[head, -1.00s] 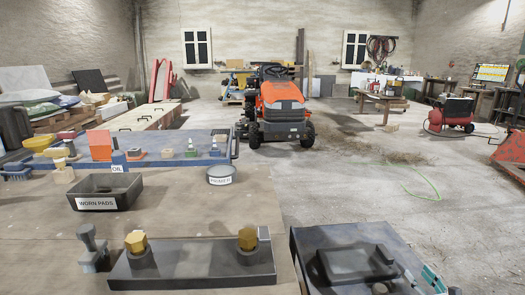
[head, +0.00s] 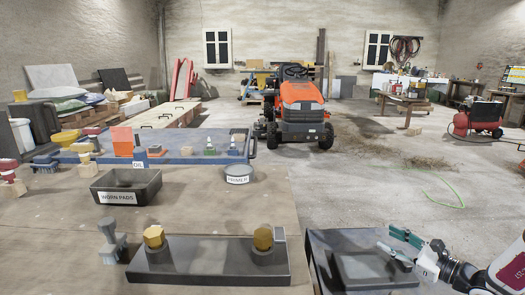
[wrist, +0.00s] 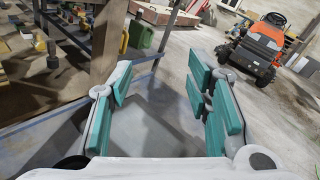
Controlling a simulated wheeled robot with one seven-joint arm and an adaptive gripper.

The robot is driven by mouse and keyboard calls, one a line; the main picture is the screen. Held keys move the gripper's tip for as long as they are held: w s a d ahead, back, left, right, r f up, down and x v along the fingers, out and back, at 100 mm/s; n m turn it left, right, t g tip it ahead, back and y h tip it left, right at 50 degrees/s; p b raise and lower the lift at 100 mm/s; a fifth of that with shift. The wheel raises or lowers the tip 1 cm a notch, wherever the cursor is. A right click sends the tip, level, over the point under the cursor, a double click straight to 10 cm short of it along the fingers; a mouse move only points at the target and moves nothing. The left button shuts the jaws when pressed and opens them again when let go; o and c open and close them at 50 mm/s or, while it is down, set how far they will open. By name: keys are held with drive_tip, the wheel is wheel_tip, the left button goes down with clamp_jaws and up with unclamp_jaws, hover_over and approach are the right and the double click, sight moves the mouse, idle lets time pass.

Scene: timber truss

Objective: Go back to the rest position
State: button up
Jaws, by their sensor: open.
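My gripper (head: 402,246) shows at the lower right of the head view, above the dark grey surface beside the wooden bench. In the wrist view my gripper (wrist: 160,105) has its teal finger pads spread wide apart with nothing between them. Only grey surface and concrete floor show between the fingers. The arm comes in from the right edge of the head view.
The wooden bench (head: 60,240) holds a black fixture (head: 208,262) with two yellow hex pieces, a WORN PADS tray (head: 126,186) and a PRIMER dish (head: 238,174). A flat dark block (head: 362,268) lies below my gripper. An orange mower (head: 300,112) stands on open floor.

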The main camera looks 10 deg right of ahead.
drive_tip(key=a+r+n+g+y, duration=0.3)
drive_tip(key=a+r+n+g, duration=0.15)
drive_tip(key=a, duration=0.45)
drive_tip(key=a+r+n+g+y, duration=0.25)
drive_tip(key=a+r+n, duration=0.3)
drive_tip(key=a, duration=0.35)
drive_tip(key=s+a+r+n+g+h, duration=0.1)
drive_tip(key=s+a+r+n+g, duration=0.1)
drive_tip(key=s+a, duration=0.3)
drive_tip(key=s+a+r+n+g+h, duration=0.1)
drive_tip(key=s+a+r+n+g, duration=0.1)
drive_tip(key=s+a+n+g, duration=0.2)
drive_tip(key=s+a+r+n+g+h, duration=0.1)
drive_tip(key=s+a+r+n+g, duration=0.2)
drive_tip(key=s+a, duration=0.2)
drive_tip(key=shift+s+a+r, duration=0.1)
drive_tip(key=shift+s+a, duration=0.05)
drive_tip(key=shift+a, duration=0.4)
drive_tip(key=shift+s+a, duration=0.15)
drive_tip(key=shift+a, duration=0.35)
drive_tip(key=s+d+r+n+h, duration=0.15)
drive_tip(key=s+n+h, duration=0.75)
drive_tip(key=s, duration=1)
wheel_tip(320, 180, up, 26)
drive_tip(key=d+t+p, duration=0.1)
drive_tip(key=t+p, duration=0.3)
drive_tip(key=p, duration=2.1)
drive_tip(key=shift+s+r, duration=0.15)
drive_tip(key=shift+r, duration=0.1)
drive_tip(key=shift+d, duration=0.1)
